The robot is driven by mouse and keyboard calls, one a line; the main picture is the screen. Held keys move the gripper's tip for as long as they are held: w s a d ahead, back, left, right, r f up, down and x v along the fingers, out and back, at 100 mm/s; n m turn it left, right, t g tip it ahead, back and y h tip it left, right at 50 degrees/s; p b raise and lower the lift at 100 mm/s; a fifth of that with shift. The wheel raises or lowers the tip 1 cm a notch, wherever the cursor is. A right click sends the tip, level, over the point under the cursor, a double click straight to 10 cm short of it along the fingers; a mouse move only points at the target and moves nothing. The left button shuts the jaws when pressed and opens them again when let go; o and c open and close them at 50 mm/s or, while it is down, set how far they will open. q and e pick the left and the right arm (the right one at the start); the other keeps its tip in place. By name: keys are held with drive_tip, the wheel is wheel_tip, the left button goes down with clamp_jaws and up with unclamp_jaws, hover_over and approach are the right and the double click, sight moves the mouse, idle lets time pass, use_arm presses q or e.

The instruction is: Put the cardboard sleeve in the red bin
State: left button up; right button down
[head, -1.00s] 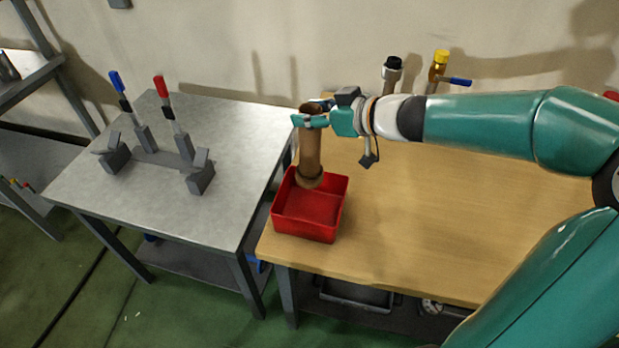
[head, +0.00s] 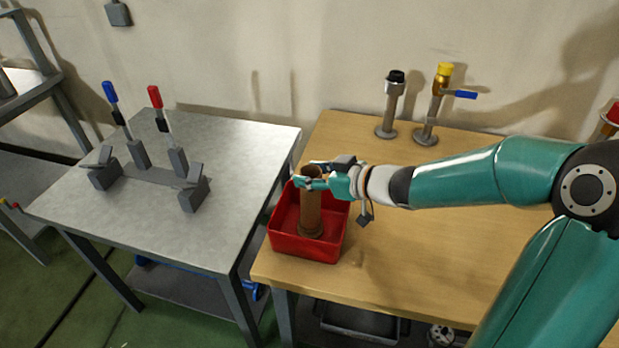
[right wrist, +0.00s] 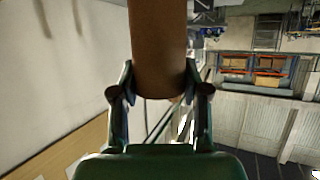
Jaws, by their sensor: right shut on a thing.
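The cardboard sleeve (head: 311,212) is a brown upright tube with a wider lower end. Its lower part is inside the red bin (head: 305,247), which stands at the left front corner of the wooden table. My right gripper (head: 312,180) is shut on the sleeve near its top, just above the bin. Whether the sleeve's bottom touches the bin floor I cannot tell. In the right wrist view the sleeve (right wrist: 158,50) is between the two fingers (right wrist: 160,95). My left gripper is not in view.
Two valve fittings, one black-topped (head: 393,100) and one yellow-topped (head: 436,105), stand at the back of the wooden table (head: 420,240). A grey metal table (head: 230,150) on the left carries toggle clamps (head: 160,170) with blue and red handles. The table right of the bin is clear.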

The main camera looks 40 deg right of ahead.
drive_tip(key=shift+s, duration=0.1)
drive_tip(key=shift+f, duration=0.1)
drive_tip(key=c, duration=0.6)
unclamp_jaws()
drive_tip(key=shift+o, duration=0.2)
drive_tip(key=shift+r, duration=0.25)
drive_tip(key=p+v, duration=0.2)
drive_tip(key=v, duration=1)
drive_tip(key=shift+p, duration=0.35)
